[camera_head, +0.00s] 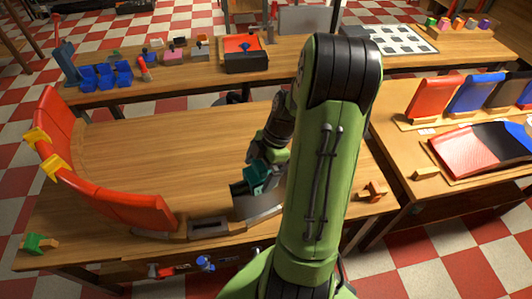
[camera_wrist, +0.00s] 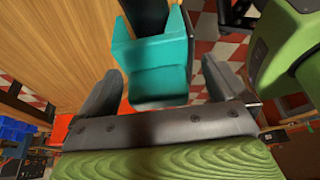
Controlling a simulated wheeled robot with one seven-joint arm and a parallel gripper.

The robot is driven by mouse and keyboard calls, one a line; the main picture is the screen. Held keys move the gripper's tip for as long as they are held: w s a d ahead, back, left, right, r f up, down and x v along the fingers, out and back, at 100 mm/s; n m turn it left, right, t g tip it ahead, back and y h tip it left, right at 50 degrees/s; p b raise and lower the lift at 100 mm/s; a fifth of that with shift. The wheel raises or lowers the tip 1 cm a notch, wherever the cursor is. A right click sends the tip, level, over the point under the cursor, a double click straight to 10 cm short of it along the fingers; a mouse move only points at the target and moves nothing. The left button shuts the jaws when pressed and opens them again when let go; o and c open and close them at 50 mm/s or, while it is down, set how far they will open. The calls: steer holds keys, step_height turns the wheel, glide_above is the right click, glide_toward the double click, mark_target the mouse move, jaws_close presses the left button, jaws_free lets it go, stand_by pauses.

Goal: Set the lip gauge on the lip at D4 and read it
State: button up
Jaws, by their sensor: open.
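A teal block (camera_head: 258,178), which looks like the lip gauge, sits at the top of a grey panel (camera_head: 262,207) near the table's front edge. My gripper (camera_head: 262,163) is right at the block. In the wrist view the teal block (camera_wrist: 155,75) lies between my open fingers (camera_wrist: 160,88), with a gap visible on each side. A dark panel edge shows beyond it. I cannot read any scale or the D4 mark. My arm hides part of the table to the right of the block.
Red curved panels (camera_head: 122,205) with yellow clips (camera_head: 37,137) stand along the table's left side. A green-and-wood piece (camera_head: 38,243) lies at the front left corner. A wooden block (camera_head: 372,191) is at right. The wooden table middle (camera_head: 160,145) is clear.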

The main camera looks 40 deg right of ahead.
steer(key=p+v, duration=0.3)
steer(key=v, duration=1.1)
steer(key=shift+s+d, duration=0.1)
steer(key=shift+s, duration=0.05)
step_height(320, 180, up, 4)
steer(key=m+h, duration=0.2)
steer(key=m, duration=0.1)
glide_above(253, 178)
steer(key=a+r+m+h, duration=0.1)
steer(key=a+r+m, duration=0.15)
steer(key=a, duration=0.25)
steer(key=s+a+r+m+t+h, duration=0.1)
steer(key=s+a+m+t, duration=0.3)
steer(key=s+a+m, duration=0.4)
steer(key=shift+s+a+m, duration=0.35)
steer(key=shift+s+m, duration=0.1)
steer(key=shift+s, duration=0.4)
steer(key=shift+r, duration=0.1)
